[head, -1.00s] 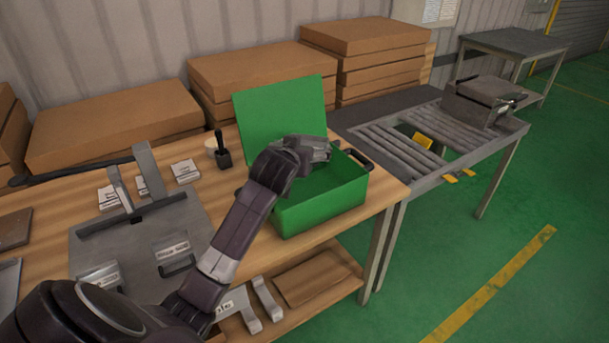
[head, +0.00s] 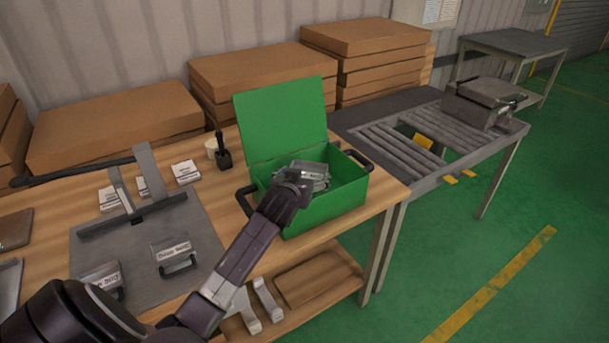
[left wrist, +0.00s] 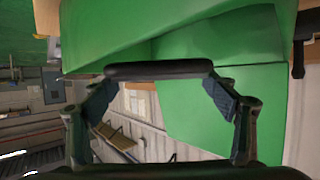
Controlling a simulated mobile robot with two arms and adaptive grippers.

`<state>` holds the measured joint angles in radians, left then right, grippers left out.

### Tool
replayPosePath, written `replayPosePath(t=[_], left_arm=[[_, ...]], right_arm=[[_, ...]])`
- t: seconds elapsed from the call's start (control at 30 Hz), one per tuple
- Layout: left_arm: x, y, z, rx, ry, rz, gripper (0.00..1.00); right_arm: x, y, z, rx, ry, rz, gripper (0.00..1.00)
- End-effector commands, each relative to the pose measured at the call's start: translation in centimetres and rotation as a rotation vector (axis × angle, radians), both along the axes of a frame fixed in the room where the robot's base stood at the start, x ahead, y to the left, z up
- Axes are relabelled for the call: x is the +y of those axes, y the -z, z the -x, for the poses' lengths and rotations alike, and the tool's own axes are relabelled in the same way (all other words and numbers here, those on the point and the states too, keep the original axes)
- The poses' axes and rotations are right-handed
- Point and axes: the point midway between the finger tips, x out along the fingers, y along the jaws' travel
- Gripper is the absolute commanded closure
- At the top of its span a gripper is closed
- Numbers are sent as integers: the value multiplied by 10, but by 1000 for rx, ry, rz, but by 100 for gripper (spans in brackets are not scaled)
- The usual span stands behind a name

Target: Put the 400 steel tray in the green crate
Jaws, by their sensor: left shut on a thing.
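The green crate (head: 325,212) stands on the wooden bench with its lid (head: 281,122) raised at the back. My left gripper (head: 303,178) is inside the crate's opening, shut on a grey metal piece, which I take to be the steel tray (head: 312,170). Its label cannot be read, and whether it touches the crate floor is hidden. In the left wrist view, a dark bar (left wrist: 160,70) spans between the fingertips, with the crate's green walls (left wrist: 215,50) around it. My right gripper is not in view.
Two small labelled metal pieces with dark handles (head: 97,280) (head: 173,253) stand on a grey plate (head: 130,238) at left. A black-handled tool (head: 223,157) stands behind the crate's left side. Cardboard boxes (head: 262,75) line the wall. A roller table (head: 405,150) stands to the right.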

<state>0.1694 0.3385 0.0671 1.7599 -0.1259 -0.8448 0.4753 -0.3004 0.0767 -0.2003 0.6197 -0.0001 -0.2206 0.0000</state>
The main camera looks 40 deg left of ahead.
Motion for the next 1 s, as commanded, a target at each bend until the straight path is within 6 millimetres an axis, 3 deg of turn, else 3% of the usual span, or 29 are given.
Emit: replayPosePath(t=[0.1, 0.13, 0.27, 0.67, 1.0], left_arm=[[0, 4, 0, -1, 1, 0, 49], [0, 4, 0, 0, 0, 0, 18], [0, 4, 0, 1, 0, 0, 3], [1, -4, 0, 0, -1, -1, 3], [-17, -20, 44, 0, 1, 0, 3]], right_arm=[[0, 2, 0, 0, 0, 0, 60], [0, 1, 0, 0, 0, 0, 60], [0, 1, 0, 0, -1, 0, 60], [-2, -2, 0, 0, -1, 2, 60], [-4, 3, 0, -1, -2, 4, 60]])
